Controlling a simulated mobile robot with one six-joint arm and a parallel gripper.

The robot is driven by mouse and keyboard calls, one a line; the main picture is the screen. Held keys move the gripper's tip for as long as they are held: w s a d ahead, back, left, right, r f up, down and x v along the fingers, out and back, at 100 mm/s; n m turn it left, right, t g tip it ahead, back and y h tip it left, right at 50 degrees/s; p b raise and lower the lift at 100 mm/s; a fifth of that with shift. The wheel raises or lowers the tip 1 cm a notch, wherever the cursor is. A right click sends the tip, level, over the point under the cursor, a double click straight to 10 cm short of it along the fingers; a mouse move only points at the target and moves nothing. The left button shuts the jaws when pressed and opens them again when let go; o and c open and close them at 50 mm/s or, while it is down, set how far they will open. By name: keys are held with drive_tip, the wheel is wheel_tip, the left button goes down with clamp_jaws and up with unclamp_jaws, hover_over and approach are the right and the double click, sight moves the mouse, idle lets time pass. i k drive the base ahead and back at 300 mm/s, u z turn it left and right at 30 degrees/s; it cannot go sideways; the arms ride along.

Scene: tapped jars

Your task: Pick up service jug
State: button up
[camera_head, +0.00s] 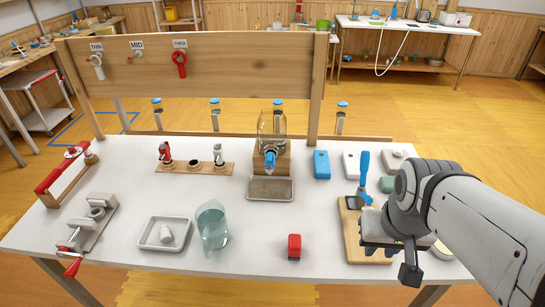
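A clear glass jug (212,226), which looks like the service jug, stands upright on the white table near its front, left of the middle. It seems to hold pale water. My gripper (376,236) is at the table's right side, over or beside a wooden board (352,250), well to the right of the jug and apart from it. Its fingers are partly hidden by its own body, so I cannot tell whether they are open or shut.
A white tray (148,238) with a small white piece is left of the jug. A red block (294,247) lies to its right. Behind stand a metal drip tray (270,189) and a clear jar (271,124) with a blue tap. A blue-handled tool (364,170) rises by my gripper.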

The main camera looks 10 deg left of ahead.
sight(210, 219)
drive_tip(key=z, duration=1.35)
drive_tip(key=k, duration=2.3)
drive_tip(key=u, duration=0.9)
drive_tip(key=i, duration=1.5)
drive_tip(key=u, duration=0.05)
